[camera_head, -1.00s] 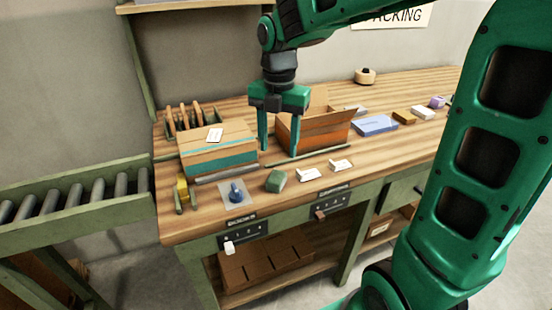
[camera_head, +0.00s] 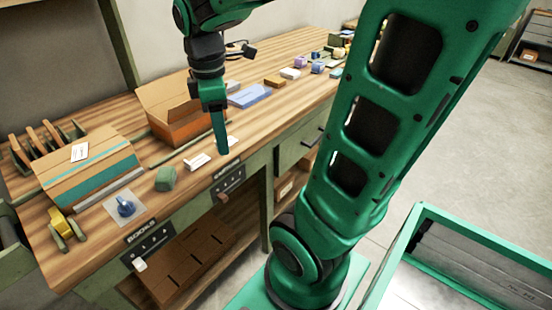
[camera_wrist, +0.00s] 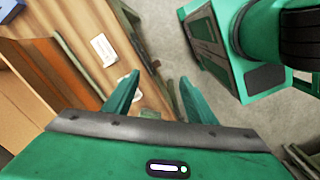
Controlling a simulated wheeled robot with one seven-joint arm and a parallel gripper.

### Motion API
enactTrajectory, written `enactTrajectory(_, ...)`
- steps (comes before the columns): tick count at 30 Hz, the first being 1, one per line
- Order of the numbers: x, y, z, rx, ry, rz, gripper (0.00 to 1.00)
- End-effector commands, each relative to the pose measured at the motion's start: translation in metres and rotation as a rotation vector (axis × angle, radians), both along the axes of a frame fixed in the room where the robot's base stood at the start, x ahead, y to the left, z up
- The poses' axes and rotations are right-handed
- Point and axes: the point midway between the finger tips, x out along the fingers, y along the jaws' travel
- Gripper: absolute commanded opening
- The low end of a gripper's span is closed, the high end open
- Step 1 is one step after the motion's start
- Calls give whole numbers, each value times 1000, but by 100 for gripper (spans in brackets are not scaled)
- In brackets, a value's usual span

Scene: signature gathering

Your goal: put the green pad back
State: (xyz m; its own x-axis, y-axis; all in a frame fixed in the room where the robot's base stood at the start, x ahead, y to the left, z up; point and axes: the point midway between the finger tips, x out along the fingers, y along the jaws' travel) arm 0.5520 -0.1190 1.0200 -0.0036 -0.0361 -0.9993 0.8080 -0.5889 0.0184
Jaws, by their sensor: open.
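A small green block (camera_head: 166,178), which looks like the green pad, lies near the bench's front edge, right of a blue knobbed object on a pale square (camera_head: 124,207). My gripper (camera_head: 222,150) is to the right of the green block, over the front edge by the white cards. Seen side-on there, its fingers overlap. In the wrist view my gripper (camera_wrist: 160,90) has its two fingers apart with nothing between them.
White cards (camera_head: 197,162) lie by the front edge; one shows in the wrist view (camera_wrist: 103,47). An open cardboard box (camera_head: 183,130) and a teal-striped carton (camera_head: 91,174) stand behind. Labelled switch panels (camera_head: 150,245) are on the bench front. Open floor (camera_head: 450,140) lies to the right.

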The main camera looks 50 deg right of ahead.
Motion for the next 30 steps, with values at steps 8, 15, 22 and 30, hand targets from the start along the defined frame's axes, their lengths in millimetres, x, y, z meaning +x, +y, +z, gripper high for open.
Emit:
enactTrajectory(8, -78, -40, -23, 12, -20, -845, 51)
enactTrajectory(15, -123, -52, -41, 27, -21, -1361, 51)
enactTrajectory(22, -135, -54, -47, 31, -18, -1501, 51)
enactTrajectory(30, -134, -54, -47, 30, -17, -1499, 51)
